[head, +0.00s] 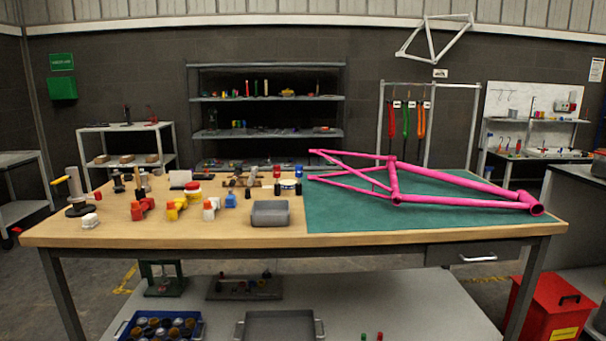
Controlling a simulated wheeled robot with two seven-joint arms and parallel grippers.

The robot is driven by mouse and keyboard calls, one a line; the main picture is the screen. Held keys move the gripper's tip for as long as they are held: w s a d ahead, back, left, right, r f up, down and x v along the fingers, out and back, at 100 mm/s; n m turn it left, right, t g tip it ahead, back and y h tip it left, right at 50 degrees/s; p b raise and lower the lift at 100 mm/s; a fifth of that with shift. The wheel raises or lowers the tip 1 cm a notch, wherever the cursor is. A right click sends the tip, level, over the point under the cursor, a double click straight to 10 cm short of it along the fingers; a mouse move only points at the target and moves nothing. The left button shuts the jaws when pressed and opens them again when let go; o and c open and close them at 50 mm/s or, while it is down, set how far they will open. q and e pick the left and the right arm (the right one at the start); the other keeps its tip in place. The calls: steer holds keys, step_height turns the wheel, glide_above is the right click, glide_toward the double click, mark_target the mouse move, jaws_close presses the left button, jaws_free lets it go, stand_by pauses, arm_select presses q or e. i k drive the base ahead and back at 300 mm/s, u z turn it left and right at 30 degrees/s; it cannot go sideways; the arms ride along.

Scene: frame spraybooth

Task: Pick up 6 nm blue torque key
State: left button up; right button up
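A small blue item (230,201) stands on the wooden part of the workbench, at the right end of a row of small coloured items. It may be the blue torque key, but it is too small to tell its shape or any marking. Another blue item (298,170) stands farther back, near the green mat's left edge; it looks like a small can or cap. Neither of my grippers is in view.
The workbench (280,235) holds red (139,209), yellow (174,209) and white-red (210,208) items left of the blue one. A grey tray (270,213) sits to its right. A pink bike frame (450,201) lies on the green mat (370,213).

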mark_target(298, 169)
steer(key=z, duration=0.75)
steer(key=k, duration=0.2)
steer(key=u, duration=2.15)
steer(key=i, duration=2.2)
steer(key=z, duration=1.15)
steer(key=i, duration=0.4)
steer(key=z, duration=0.25)
